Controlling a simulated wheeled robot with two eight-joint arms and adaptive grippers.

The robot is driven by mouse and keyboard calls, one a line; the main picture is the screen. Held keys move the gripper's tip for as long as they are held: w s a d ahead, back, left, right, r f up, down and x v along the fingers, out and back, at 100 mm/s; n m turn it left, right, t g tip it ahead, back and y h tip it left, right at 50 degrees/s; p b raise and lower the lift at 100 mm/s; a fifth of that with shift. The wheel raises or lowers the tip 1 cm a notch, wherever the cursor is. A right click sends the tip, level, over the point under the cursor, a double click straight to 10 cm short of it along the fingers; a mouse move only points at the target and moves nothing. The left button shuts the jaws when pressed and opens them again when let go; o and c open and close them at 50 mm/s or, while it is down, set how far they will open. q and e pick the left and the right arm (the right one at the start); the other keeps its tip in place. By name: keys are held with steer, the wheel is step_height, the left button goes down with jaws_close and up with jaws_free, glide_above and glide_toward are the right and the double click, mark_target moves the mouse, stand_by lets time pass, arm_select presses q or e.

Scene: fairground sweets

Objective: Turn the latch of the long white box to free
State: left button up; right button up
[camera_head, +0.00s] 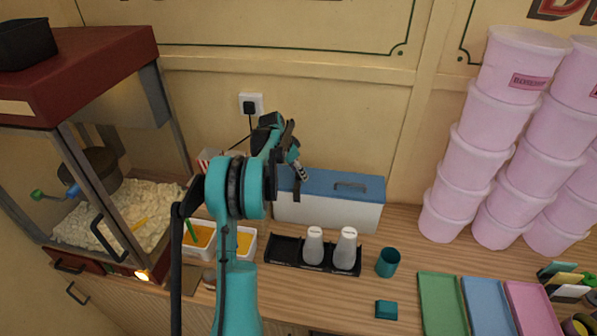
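The long white box (330,212) stands against the back wall on the wooden counter. It has a blue lid (322,182) with a dark recessed handle (346,186). A small dark piece (297,191), which looks like the latch, shows at the lid's front edge near the left end. My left arm reaches up from below, and its gripper (298,168) is above the left part of the lid, close to that dark piece. I cannot tell whether they touch or whether the fingers are open. My arm hides the box's left end. My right gripper is not in view.
A black tray (286,257) with two white bottles (345,250) stands in front of the box. A teal cup (388,262) is to its right. White tubs (247,245) sit left. Stacked pink buckets (470,160) stand right; a popcorn machine (95,170) stands far left.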

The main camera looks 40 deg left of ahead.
arm_select(q)
steer(key=shift+f, duration=0.2)
jaws_close()
steer(key=shift+n, duration=0.3)
steer(key=n+b, duration=0.1)
steer(key=n+y+b, duration=0.1)
steer(key=n, duration=0.1)
steer(key=shift+d+n+y, duration=0.2)
steer(key=shift+n+y, duration=0.1)
steer(key=n+y+b, duration=0.1)
steer(key=n, duration=0.3)
steer(key=shift+d+y, duration=0.1)
steer(key=shift+y, duration=0.3)
steer(key=n+g+y, duration=0.1)
steer(key=n, duration=0.4)
steer(key=shift+w+d+b, duration=0.1)
steer(key=shift+w+b, duration=0.05)
steer(key=shift+b, duration=0.25)
steer(key=n+g, duration=0.1)
steer(key=n, duration=0.1)
steer(key=n+y, duration=0.1)
steer(key=n, duration=0.1)
steer(key=shift+w+n+g, duration=0.1)
steer(key=shift+n+g, duration=0.2)
steer(key=shift+g, duration=0.1)
